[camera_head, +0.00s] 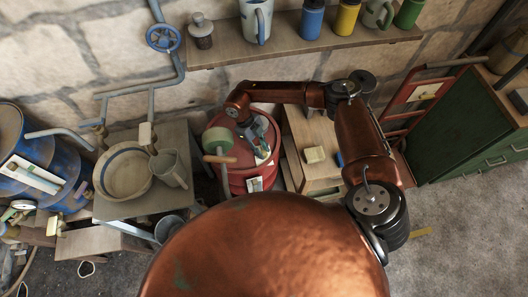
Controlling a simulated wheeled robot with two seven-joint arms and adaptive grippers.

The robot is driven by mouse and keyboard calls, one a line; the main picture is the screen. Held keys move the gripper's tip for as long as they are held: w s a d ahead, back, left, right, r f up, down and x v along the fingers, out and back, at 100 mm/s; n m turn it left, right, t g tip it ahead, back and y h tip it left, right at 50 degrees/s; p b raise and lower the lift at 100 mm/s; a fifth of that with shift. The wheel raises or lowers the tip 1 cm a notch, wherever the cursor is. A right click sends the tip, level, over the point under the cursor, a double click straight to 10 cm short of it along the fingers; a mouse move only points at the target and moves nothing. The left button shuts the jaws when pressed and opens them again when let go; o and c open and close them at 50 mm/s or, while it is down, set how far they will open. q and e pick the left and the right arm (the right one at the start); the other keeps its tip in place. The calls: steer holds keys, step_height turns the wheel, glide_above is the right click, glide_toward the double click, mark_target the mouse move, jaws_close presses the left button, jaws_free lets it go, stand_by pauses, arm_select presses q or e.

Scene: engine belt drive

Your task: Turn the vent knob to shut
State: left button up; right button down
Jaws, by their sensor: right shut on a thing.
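A red drum (262,182) stands at the middle of the head view, just beyond my copper body. My right arm reaches over it from the right and bends down at the wrist. My right gripper (262,153) is at the top of the drum and is shut on a small part there, which looks like the vent knob. The fingers and wrist hide most of that part, so I cannot tell how far it is turned. My left gripper is not in view.
A green cylinder (217,140) with a wooden handle (219,159) stands close left of the gripper. A wooden crate (316,135) is to the right. A bench with a basin (127,172) is left. A shelf (300,50) with mugs and cans runs above.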

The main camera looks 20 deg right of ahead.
steer(key=shift+s+f, duration=0.2)
steer(key=c, duration=1.7)
jaws_free()
steer(key=shift+w+r, duration=0.1)
steer(key=shift+v, duration=3.85)
